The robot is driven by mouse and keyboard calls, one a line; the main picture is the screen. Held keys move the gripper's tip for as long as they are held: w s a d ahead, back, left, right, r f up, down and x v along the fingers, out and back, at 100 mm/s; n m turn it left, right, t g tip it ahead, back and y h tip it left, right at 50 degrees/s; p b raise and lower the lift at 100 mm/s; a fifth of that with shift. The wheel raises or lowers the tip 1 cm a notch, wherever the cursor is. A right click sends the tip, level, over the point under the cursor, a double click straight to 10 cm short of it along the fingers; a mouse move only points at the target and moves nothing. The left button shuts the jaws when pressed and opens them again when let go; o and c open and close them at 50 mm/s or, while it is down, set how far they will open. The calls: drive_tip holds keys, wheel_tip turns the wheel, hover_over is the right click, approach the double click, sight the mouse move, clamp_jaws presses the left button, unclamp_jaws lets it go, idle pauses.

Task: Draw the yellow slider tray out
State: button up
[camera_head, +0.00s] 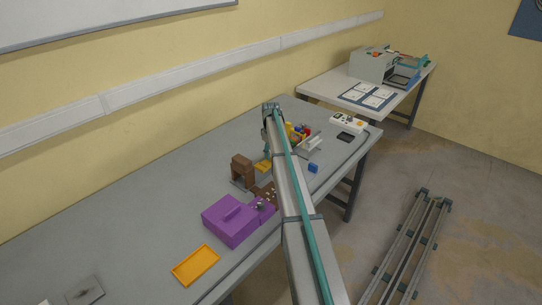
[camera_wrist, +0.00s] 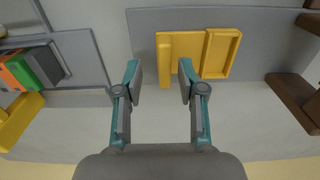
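The yellow slider tray (camera_wrist: 218,55) shows in the wrist view, lying on a grey plate. It has a raised rim around a shallow recess and a plain bar-like end (camera_wrist: 165,60) at its left. My gripper (camera_wrist: 160,68) is open, and nothing is held. In the picture its fingers lie to either side of that bar-like end; I cannot tell how far above it they are. In the head view the slider tray (camera_head: 262,166) is a small yellow patch beside the brown block, partly hidden by my arm. My gripper (camera_head: 267,150) is mostly hidden there.
A brown block (camera_head: 242,170) stands next to the slider; brown parts (camera_wrist: 290,95) also show at the wrist view's right. A purple box (camera_head: 230,222) and an orange-yellow tray (camera_head: 195,265) lie nearer. Coloured parts (camera_wrist: 35,70) stand at the wrist view's left.

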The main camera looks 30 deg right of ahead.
wheel_tip(320, 180, up, 11)
drive_tip(key=shift+f, duration=0.2)
idle(0.5)
